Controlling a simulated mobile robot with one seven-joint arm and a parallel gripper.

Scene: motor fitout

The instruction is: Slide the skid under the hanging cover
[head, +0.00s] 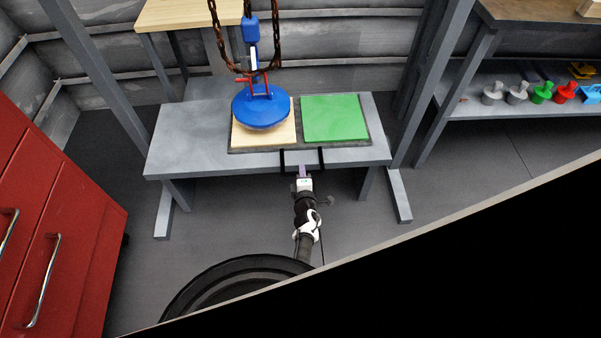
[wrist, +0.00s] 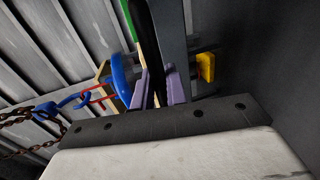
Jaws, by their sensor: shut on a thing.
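The skid (head: 298,146) is a dark flat plate with a pale wooden square (head: 284,136) on the left and a green square (head: 335,118) on the right. A black handle (head: 321,158) sticks out at its front edge. The blue round cover (head: 262,108) hangs from a hook and red shackle (head: 262,84) over the wooden square. I cannot tell the gap beneath it. My gripper (head: 302,172) is at the handle, in front of the bench. In the wrist view my purple fingers (wrist: 161,88) are shut on a black bar of the handle; the cover (wrist: 122,75) shows behind.
The skid lies on a grey bench (head: 185,137); bare top shows at its left. Rusty chains (head: 279,35) hang above. A grey post (head: 424,80) stands at right, a red cabinet (head: 55,210) at left. A shelf (head: 475,108) at right holds several coloured parts.

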